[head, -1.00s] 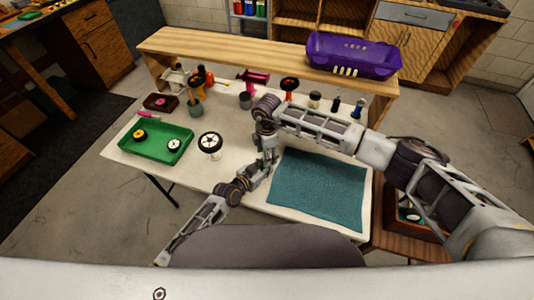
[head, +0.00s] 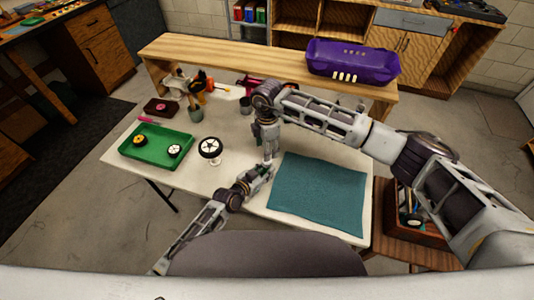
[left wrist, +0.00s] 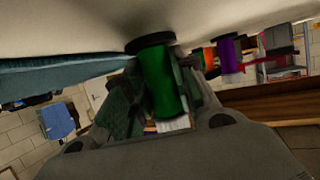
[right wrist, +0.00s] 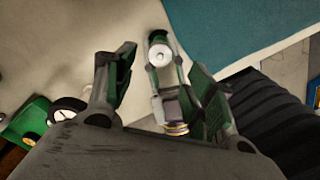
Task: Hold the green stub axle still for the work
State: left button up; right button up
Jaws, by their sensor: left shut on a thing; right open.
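My left gripper (head: 268,170) is shut on the green stub axle (left wrist: 162,82), low over the table between the tray and the mat. In the left wrist view the axle is a green cylinder between the finger pads, with a dark disc at its table-side end. In the head view the two grippers mostly hide it. My right gripper (head: 268,156) points down just above the left one. In the right wrist view its fingers (right wrist: 160,82) are spread, with a pale round end (right wrist: 160,54), apparently the axle's, between them. I cannot tell whether they touch it.
A green tray (head: 135,157) with wheels and a wheel on a stand (head: 210,150) are at left. A teal mat (head: 318,195) lies at right. A wooden shelf (head: 230,58) with a purple car body (head: 352,62) spans the back.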

jog(key=shift+r, duration=2.4)
pick_arm(q)
jog(key=o, duration=1.1)
jog(key=shift+o, duration=0.2)
jog(key=shift+s+a, duration=0.1)
jog(key=shift+v, duration=5.85)
jog(key=shift+r, duration=0.1)
pick_arm(e)
jog(key=shift+s, duration=0.1)
